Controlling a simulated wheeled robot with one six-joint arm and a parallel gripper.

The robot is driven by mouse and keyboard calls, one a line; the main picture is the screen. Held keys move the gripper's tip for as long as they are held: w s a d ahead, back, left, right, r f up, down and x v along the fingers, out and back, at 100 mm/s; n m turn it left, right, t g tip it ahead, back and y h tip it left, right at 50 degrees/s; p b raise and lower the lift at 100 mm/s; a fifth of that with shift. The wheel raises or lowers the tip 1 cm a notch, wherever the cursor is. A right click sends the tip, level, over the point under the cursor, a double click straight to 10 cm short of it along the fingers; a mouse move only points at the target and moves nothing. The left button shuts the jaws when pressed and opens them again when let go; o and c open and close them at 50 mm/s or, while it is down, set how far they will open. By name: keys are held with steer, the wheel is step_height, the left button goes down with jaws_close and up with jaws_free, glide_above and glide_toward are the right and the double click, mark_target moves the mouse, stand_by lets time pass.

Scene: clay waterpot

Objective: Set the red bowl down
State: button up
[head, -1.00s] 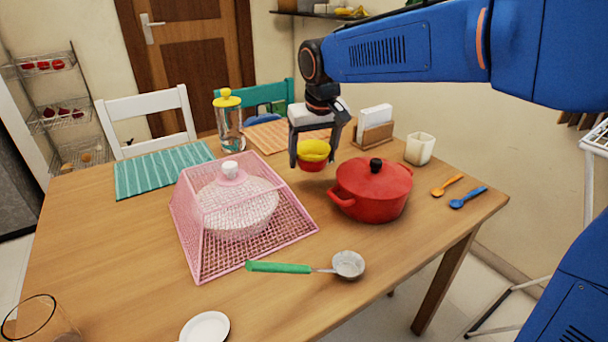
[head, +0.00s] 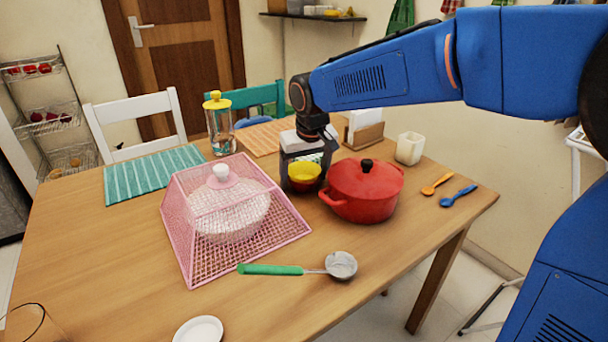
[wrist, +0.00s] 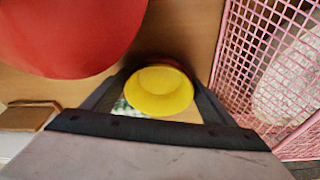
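The red bowl (head: 304,187) is between the fingers of my gripper (head: 303,184), just left of the red pot.
The red lidded pot (head: 364,191) stands close on the right. A pink mesh cover (head: 232,215) over a white dish is at left. A napkin holder (head: 364,133) and an orange mat (head: 262,139) are behind. A green-handled ladle (head: 300,268) lies in front.

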steer(key=shift+o, duration=0.9)
